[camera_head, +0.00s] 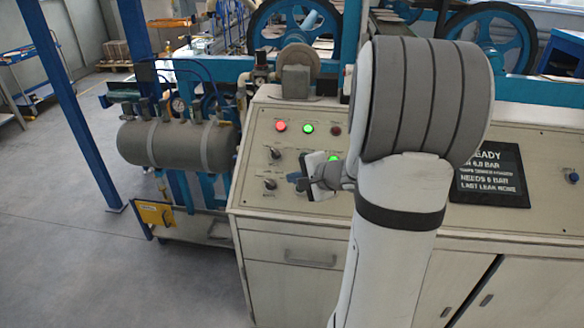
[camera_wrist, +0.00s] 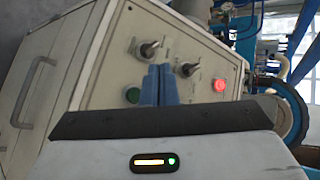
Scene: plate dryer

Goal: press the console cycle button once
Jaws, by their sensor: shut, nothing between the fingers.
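The console (camera_head: 250,203) has a sloped beige panel with knobs, lamps and buttons. My gripper (camera_head: 293,177) is over the panel's left part, its blue fingers shut and empty. In the wrist view the fingertips (camera_wrist: 159,70) point at the panel between two knobs. A dark green round button (camera_wrist: 133,95) shows just left of the fingers there; my gripper seems to hide it in the head view. I cannot read its label, nor tell whether the fingertips touch the panel. A bright green round light or button (camera_head: 333,158) is partly hidden behind my wrist.
A lower knob (camera_head: 270,184) and an upper knob (camera_head: 275,153) are close to the fingers. A red lamp (camera_head: 281,126) and a green lamp (camera_head: 308,128) are lit above. A dark display (camera_head: 490,176) is at right, partly behind my arm.

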